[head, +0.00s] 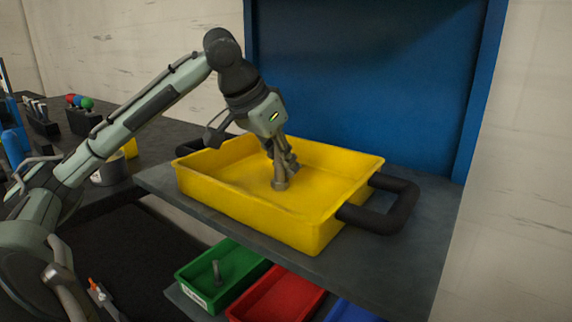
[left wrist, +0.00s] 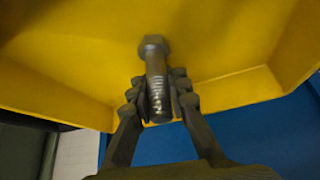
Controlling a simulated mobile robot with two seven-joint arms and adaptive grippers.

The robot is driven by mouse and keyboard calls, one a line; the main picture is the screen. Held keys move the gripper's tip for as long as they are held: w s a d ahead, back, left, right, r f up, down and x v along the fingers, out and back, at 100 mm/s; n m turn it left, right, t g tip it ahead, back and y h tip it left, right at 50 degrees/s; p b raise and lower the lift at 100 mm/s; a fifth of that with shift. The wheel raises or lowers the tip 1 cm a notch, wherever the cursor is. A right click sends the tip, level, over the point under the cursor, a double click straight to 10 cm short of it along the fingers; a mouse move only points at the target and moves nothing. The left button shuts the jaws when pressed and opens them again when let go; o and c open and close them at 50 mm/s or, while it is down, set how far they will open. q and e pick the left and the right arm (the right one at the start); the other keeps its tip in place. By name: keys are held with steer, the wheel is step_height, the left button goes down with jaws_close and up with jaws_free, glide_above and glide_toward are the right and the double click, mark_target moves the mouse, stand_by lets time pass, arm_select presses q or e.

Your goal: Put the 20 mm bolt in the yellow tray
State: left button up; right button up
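The yellow tray (head: 215,197) sits on a grey shelf, its black handles at the sides. My left gripper (head: 283,167) is inside the tray's outline, pointing down. Its fingers are closed around the shank of a grey metal bolt (head: 280,184), which is held head down, low over the tray floor. I cannot tell whether the head touches the floor. In the left wrist view, the bolt (left wrist: 155,70) lies between the fingertips of my left gripper (left wrist: 158,92), with the yellow tray (left wrist: 230,92) behind it. My right gripper is not in view.
Below the shelf (head: 390,262) are a green bin (head: 190,276) with a bolt-like piece standing in it, a red bin (head: 285,297) and a blue bin (head: 350,312). A blue panel (head: 370,80) rises behind the tray. A dark bench with tools is at the left.

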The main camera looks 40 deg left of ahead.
arm_select(q)
steer(key=o, duration=0.4)
steer(key=shift+r, duration=0.25)
steer(key=shift+p+v, duration=0.5)
steer(key=shift+v, duration=3.15)
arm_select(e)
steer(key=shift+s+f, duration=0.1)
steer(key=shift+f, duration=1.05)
